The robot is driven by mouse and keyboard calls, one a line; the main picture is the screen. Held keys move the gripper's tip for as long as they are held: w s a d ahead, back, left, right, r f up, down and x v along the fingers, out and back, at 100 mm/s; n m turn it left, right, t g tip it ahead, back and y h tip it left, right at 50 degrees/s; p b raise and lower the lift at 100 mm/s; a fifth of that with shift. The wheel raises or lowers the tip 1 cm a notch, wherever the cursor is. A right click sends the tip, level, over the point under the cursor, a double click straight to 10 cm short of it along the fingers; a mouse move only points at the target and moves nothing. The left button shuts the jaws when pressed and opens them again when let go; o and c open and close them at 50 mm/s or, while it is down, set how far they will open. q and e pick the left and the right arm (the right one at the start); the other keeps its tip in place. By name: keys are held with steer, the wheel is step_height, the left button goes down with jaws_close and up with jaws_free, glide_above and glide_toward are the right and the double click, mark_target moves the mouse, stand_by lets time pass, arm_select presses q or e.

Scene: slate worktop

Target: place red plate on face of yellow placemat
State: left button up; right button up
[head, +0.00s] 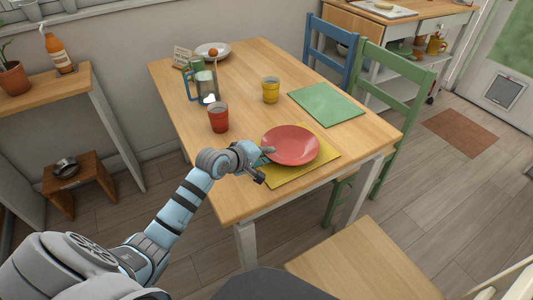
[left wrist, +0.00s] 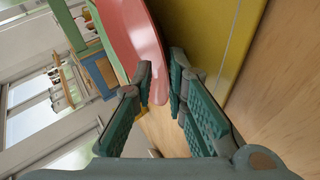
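My left gripper (head: 265,159) is at the plate's left rim. In the left wrist view the plate (left wrist: 134,32) reaches between the two fingertips (left wrist: 160,84), which are close together around its rim. The placemat (left wrist: 215,35) lies on the other side of the right-hand finger. My right gripper is in neither view.
A red cup (head: 218,118) stands left of the plate, with a glass pitcher (head: 207,86) behind it. A yellow cup (head: 271,90) and a green placemat (head: 327,104) lie farther back. Chairs stand along the right side; a wooden seat (head: 360,262) is in front.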

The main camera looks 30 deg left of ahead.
arm_select(q)
steer(key=p+v, duration=0.5)
steer(key=v, duration=0.7)
stand_by(0.3)
